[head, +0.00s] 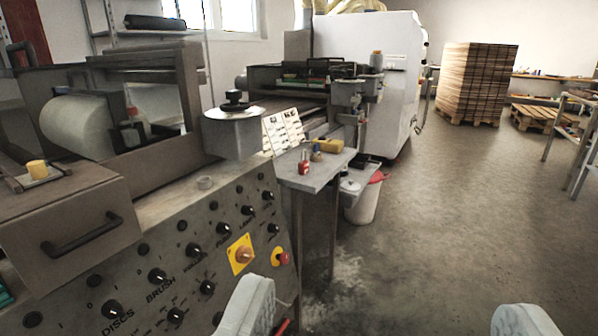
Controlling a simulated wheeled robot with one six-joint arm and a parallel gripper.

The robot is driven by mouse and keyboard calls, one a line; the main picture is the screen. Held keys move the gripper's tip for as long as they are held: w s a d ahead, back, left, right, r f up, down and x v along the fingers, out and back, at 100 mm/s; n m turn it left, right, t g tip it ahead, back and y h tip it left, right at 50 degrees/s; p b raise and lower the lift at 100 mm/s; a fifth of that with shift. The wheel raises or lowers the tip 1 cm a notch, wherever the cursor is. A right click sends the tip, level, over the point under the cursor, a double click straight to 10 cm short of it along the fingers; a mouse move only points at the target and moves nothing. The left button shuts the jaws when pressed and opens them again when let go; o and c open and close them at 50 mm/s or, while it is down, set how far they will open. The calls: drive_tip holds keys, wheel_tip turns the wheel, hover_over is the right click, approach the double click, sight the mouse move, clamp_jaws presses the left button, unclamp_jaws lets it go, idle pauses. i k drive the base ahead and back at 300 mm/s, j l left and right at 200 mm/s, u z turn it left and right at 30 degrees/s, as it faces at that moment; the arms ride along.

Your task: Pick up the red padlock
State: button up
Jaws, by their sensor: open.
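The small red padlock (304,167) stands near the left part of a small grey side table (324,177) beside the machine's control panel. My gripper (385,318) shows at the bottom edge as two pale fingers set wide apart. It is open, with nothing seen between the fingers, and it is well short of the padlock. Next to the padlock are a yellow item (329,146) and a small dark blue and brass-coloured item (316,156), too small to name surely.
A control panel (190,262) with black knobs and a red button fills the lower left. Stacked boards (478,84) stand at the back right.

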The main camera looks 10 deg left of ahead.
sight(304, 166)
drive_tip(key=i+l, duration=0.7)
drive_tip(key=i, duration=0.2)
drive_tip(key=i+l+u, duration=0.1)
drive_tip(key=i+l, duration=0.6)
drive_tip(key=i, duration=0.2)
